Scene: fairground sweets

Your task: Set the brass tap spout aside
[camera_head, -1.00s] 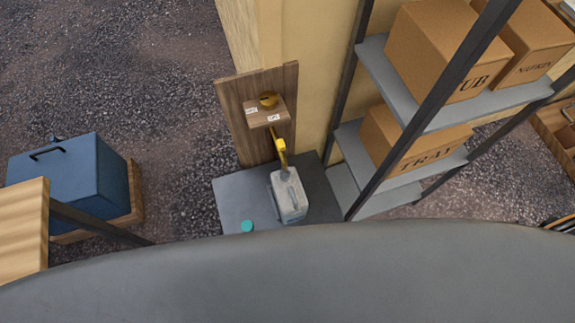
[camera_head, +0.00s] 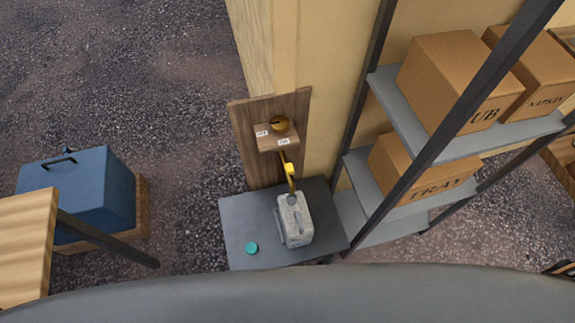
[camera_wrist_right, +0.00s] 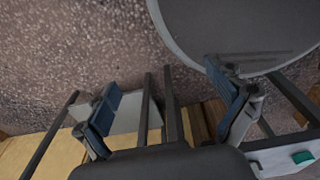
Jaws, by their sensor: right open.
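The brass tap spout (camera_head: 289,170) shows in the head view as a yellow and brass piece. It runs down from under a small wooden block (camera_head: 277,140) on an upright wooden board to the top of a grey canister (camera_head: 294,218). A round brass piece (camera_head: 280,124) sits on the block. Whether the spout touches the canister, I cannot tell. My right gripper (camera_wrist_right: 162,80) shows only in the right wrist view, open with nothing between its blue-padded fingers. The spout is not recognisable there. My left gripper is in neither view.
The canister stands on a dark grey table (camera_head: 240,220) with a teal disc (camera_head: 252,248). A shelf rack (camera_head: 395,100) with cardboard boxes (camera_head: 455,80) stands close on the right. A blue box (camera_head: 80,190) is on the left. Open gravel (camera_head: 190,110) lies between.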

